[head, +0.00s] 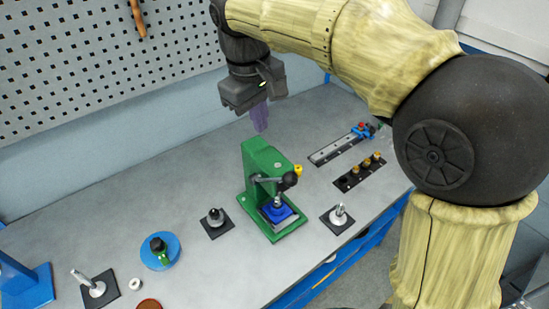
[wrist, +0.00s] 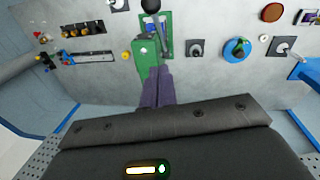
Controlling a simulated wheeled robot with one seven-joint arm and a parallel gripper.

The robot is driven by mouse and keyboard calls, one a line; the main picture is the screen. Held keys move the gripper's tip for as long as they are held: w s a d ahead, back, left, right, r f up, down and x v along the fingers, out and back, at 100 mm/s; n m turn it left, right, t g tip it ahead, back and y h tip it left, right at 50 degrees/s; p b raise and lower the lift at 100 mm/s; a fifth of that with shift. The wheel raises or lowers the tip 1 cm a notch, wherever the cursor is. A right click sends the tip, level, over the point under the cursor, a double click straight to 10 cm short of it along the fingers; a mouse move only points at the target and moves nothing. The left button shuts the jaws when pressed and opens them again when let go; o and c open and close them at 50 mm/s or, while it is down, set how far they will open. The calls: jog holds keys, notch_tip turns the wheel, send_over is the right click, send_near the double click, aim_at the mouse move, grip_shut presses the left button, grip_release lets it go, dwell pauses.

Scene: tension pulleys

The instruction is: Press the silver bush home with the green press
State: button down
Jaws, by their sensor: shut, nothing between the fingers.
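The green press (head: 262,165) stands upright on the bench, with a dark lever ending in a black ball knob (head: 289,180). A blue piece (head: 279,212) sits on its base under the ram. I cannot make out a silver bush there; the ram and lever cover the spot. In the wrist view the press (wrist: 146,58) lies just beyond my fingers, with the black knob (wrist: 150,6) at the top edge. My gripper (head: 261,128) is shut and empty, pointing down, above and behind the press; its purple fingers (wrist: 156,88) also show in the wrist view.
Silver parts stand on black pads right (head: 340,214) and far left (head: 97,287). A dark-topped part (head: 215,218) and a blue round fixture (head: 160,251) stand left of the press. A rail (head: 335,147) and a strip of brass pieces (head: 360,172) lie right. A pegboard (head: 90,80) rises behind.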

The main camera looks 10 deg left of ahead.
jog(key=shift+s+a+r, duration=0.1)
jog(key=shift+r, duration=0.15)
jog(key=shift+f, duration=0.1)
jog(key=p, duration=0.3)
send_over(275, 179)
notch_tip(275, 179, down, 12)
jog(key=shift+f, duration=0.3)
jog(key=shift+s, duration=0.15)
